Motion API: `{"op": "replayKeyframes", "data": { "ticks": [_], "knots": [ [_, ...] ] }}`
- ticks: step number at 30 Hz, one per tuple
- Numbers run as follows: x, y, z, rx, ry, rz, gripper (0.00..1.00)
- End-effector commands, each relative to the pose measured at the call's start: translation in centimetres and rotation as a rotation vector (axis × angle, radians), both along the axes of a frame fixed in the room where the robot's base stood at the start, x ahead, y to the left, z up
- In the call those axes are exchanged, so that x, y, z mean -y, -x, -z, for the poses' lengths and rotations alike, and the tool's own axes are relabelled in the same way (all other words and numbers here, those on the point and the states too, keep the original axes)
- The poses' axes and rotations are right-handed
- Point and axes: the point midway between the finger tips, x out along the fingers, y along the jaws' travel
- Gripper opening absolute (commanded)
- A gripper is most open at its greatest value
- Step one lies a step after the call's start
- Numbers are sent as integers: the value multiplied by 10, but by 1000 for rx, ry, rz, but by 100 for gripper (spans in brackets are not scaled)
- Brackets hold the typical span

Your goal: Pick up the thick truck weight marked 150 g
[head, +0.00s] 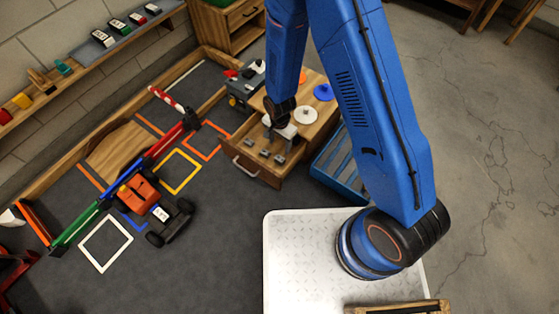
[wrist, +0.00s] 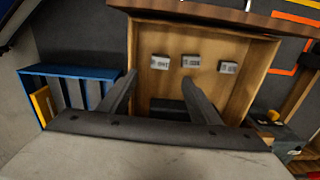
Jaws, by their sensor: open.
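Three small grey weights with pale labelled faces lie in a row in an open wooden drawer. In the wrist view they are the left weight (wrist: 160,62), the middle weight (wrist: 191,61) and the right weight (wrist: 227,67). The labels are too small and blurred to tell surely which is marked 150 g. My gripper (wrist: 159,76) is open and empty. Its fingers point into the drawer, with the left and middle weights beyond their tips. In the head view my gripper (head: 279,143) hangs over the drawer, beside the row of weights (head: 264,153).
The drawer (head: 245,166) has raised wooden walls. A blue slatted crate (head: 335,172) stands beside it. White, orange and blue discs (head: 305,115) lie on the cabinet top.

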Motion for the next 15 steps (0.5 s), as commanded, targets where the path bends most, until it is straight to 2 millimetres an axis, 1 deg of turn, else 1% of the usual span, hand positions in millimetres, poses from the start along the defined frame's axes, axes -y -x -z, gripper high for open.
{"op": "replayKeyframes", "data": {
  "ticks": [1, 9, 15],
  "knots": [
    [0, 1, 8, -2, 1, 0, 57],
    [0, 0, 42, -2, 1, 0, 57],
    [0, 0, 61, -1, 1, 0, 57]
  ]
}}
